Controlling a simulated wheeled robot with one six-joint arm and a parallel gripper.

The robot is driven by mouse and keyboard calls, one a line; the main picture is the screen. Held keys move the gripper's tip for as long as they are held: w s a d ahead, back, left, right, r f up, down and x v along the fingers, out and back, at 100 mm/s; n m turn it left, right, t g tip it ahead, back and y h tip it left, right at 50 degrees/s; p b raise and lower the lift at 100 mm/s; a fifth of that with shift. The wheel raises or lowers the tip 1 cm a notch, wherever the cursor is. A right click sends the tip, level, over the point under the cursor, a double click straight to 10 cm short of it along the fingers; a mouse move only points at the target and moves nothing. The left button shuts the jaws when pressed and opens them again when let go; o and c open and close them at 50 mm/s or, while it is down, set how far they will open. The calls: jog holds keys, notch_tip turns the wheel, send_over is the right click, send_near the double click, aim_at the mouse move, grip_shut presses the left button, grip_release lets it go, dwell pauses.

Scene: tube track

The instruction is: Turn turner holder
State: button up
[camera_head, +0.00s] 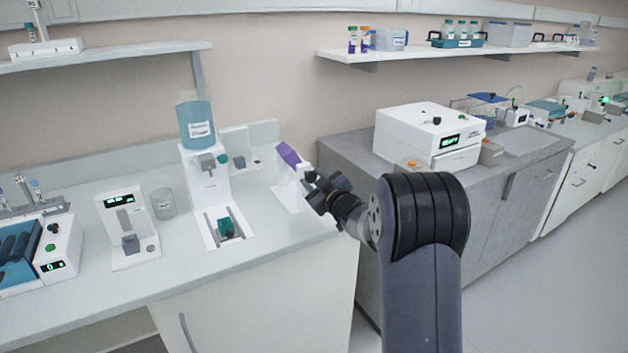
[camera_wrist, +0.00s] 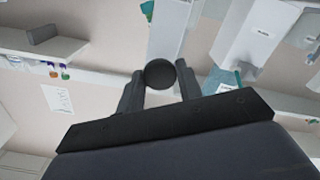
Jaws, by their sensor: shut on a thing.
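A white stand (camera_head: 290,193) on the left counter carries a tilted tube with a purple body (camera_head: 288,153). My gripper (camera_head: 312,186) is at the right side of this stand, roughly level with its upper part. In the wrist view my gripper (camera_wrist: 159,80) has one finger on each side of a dark round knob (camera_wrist: 160,73) and is shut on it. A white upright panel (camera_wrist: 172,28) shows beyond the knob. In the head view the knob is hard to tell apart from the dark fingers.
Left of the stand are a white dispenser with a blue bottle (camera_head: 197,126), a clear beaker (camera_head: 163,203) and a small white device (camera_head: 128,229). A grey cabinet with a white machine (camera_head: 428,135) stands to the right. The counter front before the stand looks clear.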

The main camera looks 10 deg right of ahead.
jog(key=o, duration=1)
jog(key=shift+s, duration=0.1)
jog(key=b+v, duration=0.1)
jog(key=v, duration=0.9)
jog(key=shift+s+b, duration=0.35)
jog(key=shift+d, duration=0.1)
jog(key=shift+c, duration=0.2)
